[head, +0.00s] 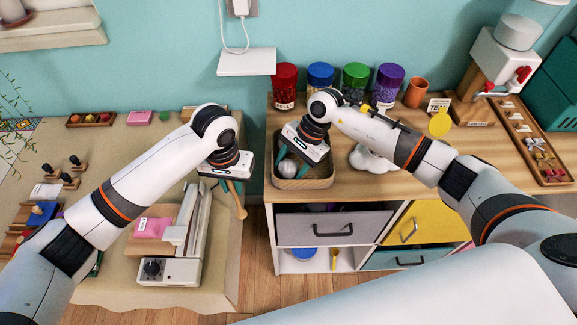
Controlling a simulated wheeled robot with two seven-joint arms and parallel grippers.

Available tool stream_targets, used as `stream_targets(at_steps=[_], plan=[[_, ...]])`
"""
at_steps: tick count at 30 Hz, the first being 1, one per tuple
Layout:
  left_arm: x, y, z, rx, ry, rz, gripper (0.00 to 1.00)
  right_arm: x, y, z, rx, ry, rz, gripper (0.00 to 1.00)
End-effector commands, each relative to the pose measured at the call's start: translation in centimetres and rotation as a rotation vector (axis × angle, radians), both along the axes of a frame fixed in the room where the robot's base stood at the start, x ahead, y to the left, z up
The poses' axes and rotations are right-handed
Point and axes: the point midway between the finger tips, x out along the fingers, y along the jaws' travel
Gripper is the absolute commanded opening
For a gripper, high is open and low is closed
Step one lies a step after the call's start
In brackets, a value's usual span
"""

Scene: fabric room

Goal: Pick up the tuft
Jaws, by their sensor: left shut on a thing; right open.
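A white, fluffy, cloud-like tuft (372,161) lies on the wooden cabinet top, partly hidden behind my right forearm. My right gripper (289,160) points down over a rounded wooden tray (318,184), left of the tuft and apart from it. Its teal fingers are open, near a round grey-white ball (288,168) in the tray; I cannot tell whether they touch it. My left gripper (229,183) is shut on a slim wooden-handled thing (238,203), held near the right edge of the left table. Most of that thing's upper end is hidden by the gripper.
Red, blue, green and purple lidded jars (355,86) stand along the cabinet's back, beside an orange cup (416,92). A dispenser (497,66) and a long compartment tray (530,140) are at right. A white slicer-like device (186,240) stands on the left table (122,285). A floor gap separates table and cabinet.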

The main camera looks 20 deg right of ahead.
Motion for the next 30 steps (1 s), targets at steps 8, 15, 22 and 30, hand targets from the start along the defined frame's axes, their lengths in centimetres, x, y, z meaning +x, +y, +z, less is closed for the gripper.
stream_targets(at_steps=[8, 15, 22, 30], plan=[[0.0, 0.0, 0.0, 0.0, 0.0, 0.0, 0.0, 0.0, 0.0, 0.0, 0.0, 0.0, 0.0, 0.36], [0.0, 0.0, 0.0, 0.0, 0.0, 0.0, 0.0, 0.0, 0.0, 0.1, 0.0, 0.0, 0.0, 0.35], [0.0, 0.0, -0.3, 0.0, 0.0, 0.0, 0.0, 0.1, -0.4, 0.4, 0.0, -0.001, -0.001, 0.35], [0.0, 0.0, -1.8, 0.0, 0.0, 0.0, 0.0, 0.6, -4.2, 2.6, -0.003, -0.005, -0.005, 0.35]])
